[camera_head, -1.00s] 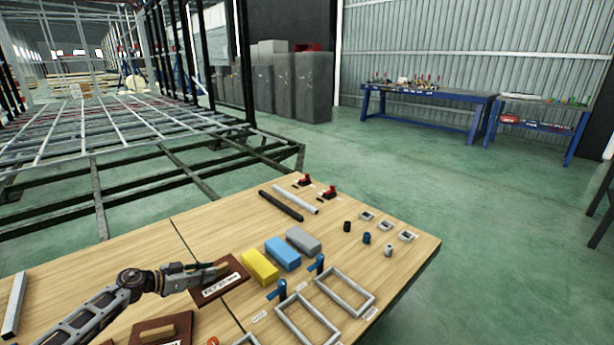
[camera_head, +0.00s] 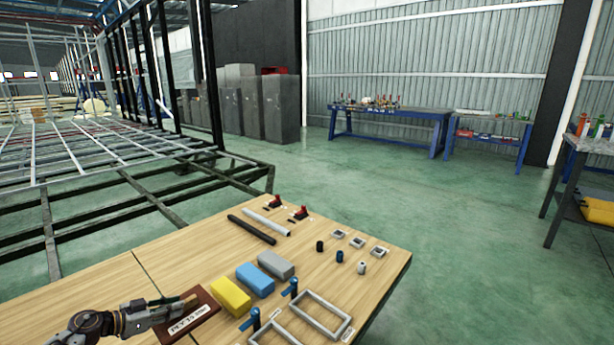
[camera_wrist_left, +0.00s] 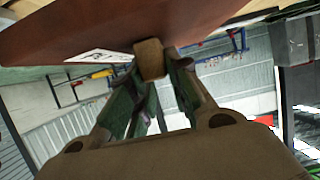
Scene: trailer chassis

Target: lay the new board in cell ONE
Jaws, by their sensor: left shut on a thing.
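A dark reddish-brown board (camera_head: 203,312) with a white label and a small wooden grip block is at the lower left of the head view, left of the yellow block. My left gripper (camera_head: 188,301) is shut on the grip block. The wrist view shows the block (camera_wrist_left: 150,60) between the fingertips and the board (camera_wrist_left: 130,30) across the top. I cannot tell whether the board touches the table. Grey rectangular frames (camera_head: 347,324) lie flat on the table to the right; their labels are too small to read, so I cannot tell which is cell ONE. My right gripper is not in view.
Yellow (camera_head: 231,297), blue (camera_head: 255,279) and grey (camera_head: 276,265) blocks sit in a row beside the board. Blue upright clamps (camera_head: 256,322) stand by the frames. Black and grey bars (camera_head: 252,229) lie behind. Small sockets and rings are at the right of the wooden table (camera_head: 215,258).

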